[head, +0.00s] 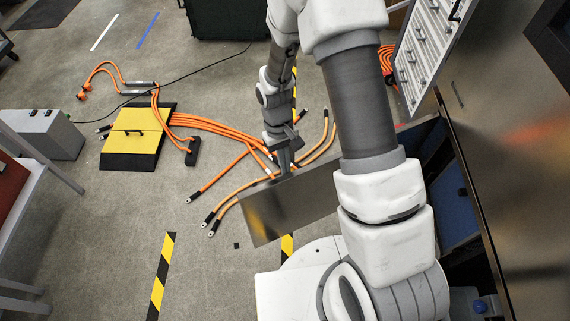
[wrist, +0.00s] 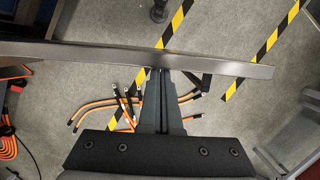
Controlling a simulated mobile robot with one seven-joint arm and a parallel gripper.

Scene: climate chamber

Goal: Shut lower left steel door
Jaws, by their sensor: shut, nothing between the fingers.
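The lower left steel door (head: 292,207) stands open, swung out from the cabinet on the right. In the wrist view its long edge (wrist: 90,53) runs across the picture. My gripper (head: 284,168) is at the far side of the door, close to its top edge, in the head view. In the wrist view the closed fingers of my gripper (wrist: 160,72) reach to the door's edge. I cannot tell for sure whether they touch it. My arm hides the hinge side of the door and part of the cabinet opening.
The steel cabinet front (head: 500,130) is on the right, with its dark lower compartment (head: 458,205) open. A louvred panel (head: 425,50) stands above. Orange cables (head: 215,125) and a yellow-black cable ramp (head: 137,130) lie on the floor. A grey box (head: 45,133) is at left.

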